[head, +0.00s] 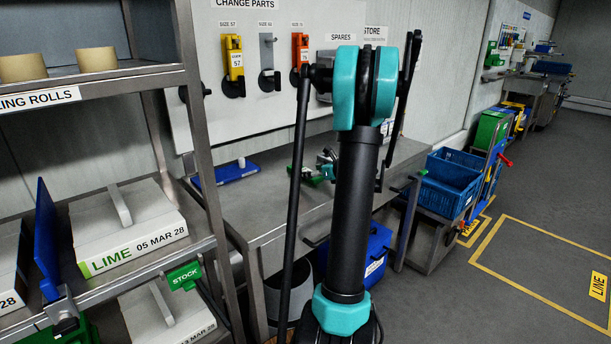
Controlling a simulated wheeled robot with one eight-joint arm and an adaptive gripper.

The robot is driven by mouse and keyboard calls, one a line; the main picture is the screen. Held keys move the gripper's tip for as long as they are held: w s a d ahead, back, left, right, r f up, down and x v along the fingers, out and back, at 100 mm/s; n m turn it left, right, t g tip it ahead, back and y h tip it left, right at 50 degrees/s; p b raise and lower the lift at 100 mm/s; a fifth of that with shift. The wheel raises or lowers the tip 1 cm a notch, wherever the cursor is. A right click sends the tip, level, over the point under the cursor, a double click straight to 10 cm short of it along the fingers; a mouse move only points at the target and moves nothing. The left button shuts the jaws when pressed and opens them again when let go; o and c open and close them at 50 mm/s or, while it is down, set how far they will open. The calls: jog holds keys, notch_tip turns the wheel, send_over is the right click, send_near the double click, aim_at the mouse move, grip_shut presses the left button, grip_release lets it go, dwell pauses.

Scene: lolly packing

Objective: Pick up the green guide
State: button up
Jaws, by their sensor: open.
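A small green piece (311,177) lies on the steel bench (270,205), beside a small metallic part (326,158). It is partly hidden by my arm, and I cannot tell for sure whether it is the green guide. Another green part (492,56) hangs on the far wall at the right, small and hard to make out. My arm stands upright across the middle of the head view. My gripper does not show.
The change-parts board (268,25) holds a yellow part (235,60), a grey part (267,55) and an orange part (300,52). A shelf rack (205,150) with labelled boxes stands at left. Blue crates (447,190) stand right of the bench. Floor at right is clear.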

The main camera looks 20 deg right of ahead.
jog(key=x, duration=0.4)
jog(key=shift+d+f, duration=0.1)
jog(key=c, duration=1.4)
